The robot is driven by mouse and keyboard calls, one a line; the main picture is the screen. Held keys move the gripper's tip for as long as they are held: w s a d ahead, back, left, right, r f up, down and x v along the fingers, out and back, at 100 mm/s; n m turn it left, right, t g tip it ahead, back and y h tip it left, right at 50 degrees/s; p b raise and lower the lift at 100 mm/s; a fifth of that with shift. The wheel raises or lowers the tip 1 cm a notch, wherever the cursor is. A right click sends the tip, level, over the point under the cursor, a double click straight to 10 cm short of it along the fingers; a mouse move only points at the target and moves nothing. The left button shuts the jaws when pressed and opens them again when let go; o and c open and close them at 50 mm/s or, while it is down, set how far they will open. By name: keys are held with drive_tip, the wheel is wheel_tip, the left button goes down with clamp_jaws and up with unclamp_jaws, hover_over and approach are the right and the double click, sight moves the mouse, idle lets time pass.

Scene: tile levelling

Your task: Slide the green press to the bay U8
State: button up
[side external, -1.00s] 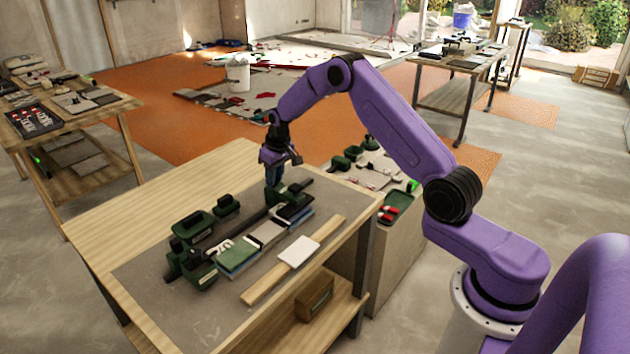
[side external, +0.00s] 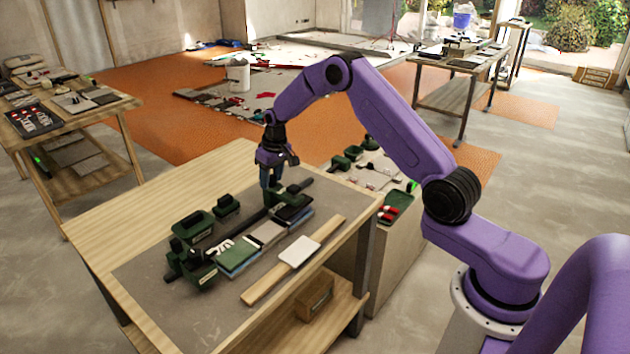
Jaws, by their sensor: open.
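A dark rail (side external: 254,219) lies across the grey mat on the near bench, with a row of tiles beside it. A green piece, likely the green press (side external: 273,197), sits at the rail's far right end. My gripper (side external: 271,184) is open and points down, with its fingertips right at or just above this piece; I cannot tell whether they touch. The tiles are a green one (side external: 238,258), a light grey one (side external: 269,233) and a dark one (side external: 292,213). Bay labels, including U8, are too small to read.
Larger green blocks stand left of the rail (side external: 193,226) and at its near end (side external: 196,266). A smaller green block (side external: 227,204) stands behind. A wooden strip with a white tile (side external: 299,252) lies in front. The bench's bare left wood (side external: 150,205) is clear.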

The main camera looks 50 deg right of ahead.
drive_tip(key=shift+r, duration=3.25)
drive_tip(key=s+a+r+n+g, duration=0.1)
drive_tip(key=s+a+r+n, duration=0.25)
drive_tip(key=s+a, duration=0.6)
drive_tip(key=s+a+r+n, duration=0.3)
drive_tip(key=s+a+r, duration=0.2)
drive_tip(key=s+a, duration=0.45)
drive_tip(key=s+d+n, duration=0.2)
drive_tip(key=s+n, duration=0.1)
drive_tip(key=s, duration=1.1)
drive_tip(key=s+d+n+g, duration=0.1)
drive_tip(key=s+d+n, duration=0.2)
drive_tip(key=s, duration=1.1)
